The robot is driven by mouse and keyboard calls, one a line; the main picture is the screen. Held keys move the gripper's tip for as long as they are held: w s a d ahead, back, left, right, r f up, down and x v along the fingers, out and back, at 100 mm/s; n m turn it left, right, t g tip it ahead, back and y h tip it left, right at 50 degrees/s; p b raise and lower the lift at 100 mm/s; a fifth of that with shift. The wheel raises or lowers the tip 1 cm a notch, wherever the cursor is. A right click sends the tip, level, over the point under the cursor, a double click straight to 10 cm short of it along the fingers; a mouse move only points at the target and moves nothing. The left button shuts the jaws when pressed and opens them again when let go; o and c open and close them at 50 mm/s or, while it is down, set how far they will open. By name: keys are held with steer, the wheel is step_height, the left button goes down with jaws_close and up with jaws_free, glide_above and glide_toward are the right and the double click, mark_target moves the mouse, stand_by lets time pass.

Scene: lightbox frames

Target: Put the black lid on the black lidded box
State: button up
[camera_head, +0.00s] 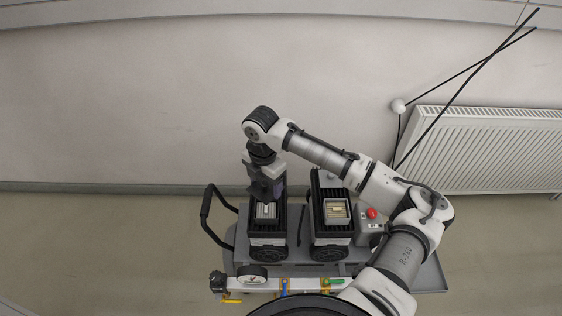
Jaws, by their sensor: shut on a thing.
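My gripper (266,198) points down over the left black ribbed unit (267,229) on the cart. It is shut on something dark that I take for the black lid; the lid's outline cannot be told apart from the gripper. A small light-grey piece (265,211) shows just below the fingertips, at the top of that unit. Whether the held thing touches it cannot be told. The right black ribbed unit (331,236) holds an open grey tray (347,213) with a yellowish item (336,210) inside. Which unit is the black lidded box is not clear.
The grey cart (300,268) has a black handle (209,216) at its left. A red button (372,213) stands right of the units. A gauge (252,274) and pipe with coloured valves run along the front. A wall and radiator (485,150) are behind.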

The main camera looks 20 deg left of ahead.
mark_target(265, 192)
steer(key=shift+s+d+f+n, duration=0.25)
steer(key=shift+s+f+n, duration=0.2)
steer(key=shift+s+n, duration=0.35)
step_height(265, 192, down, 5)
steer(key=b, duration=0.3)
steer(key=shift+w+r+b, duration=0.1)
steer(key=shift+r+b, duration=0.1)
steer(key=shift+b, duration=0.2)
steer(key=shift+f+b, duration=0.45)
steer(key=shift+f, duration=0.4)
steer(key=shift+f, duration=0.15)
stand_by(0.9)
steer(key=o, duration=1)
steer(key=shift+o, duration=0.7)
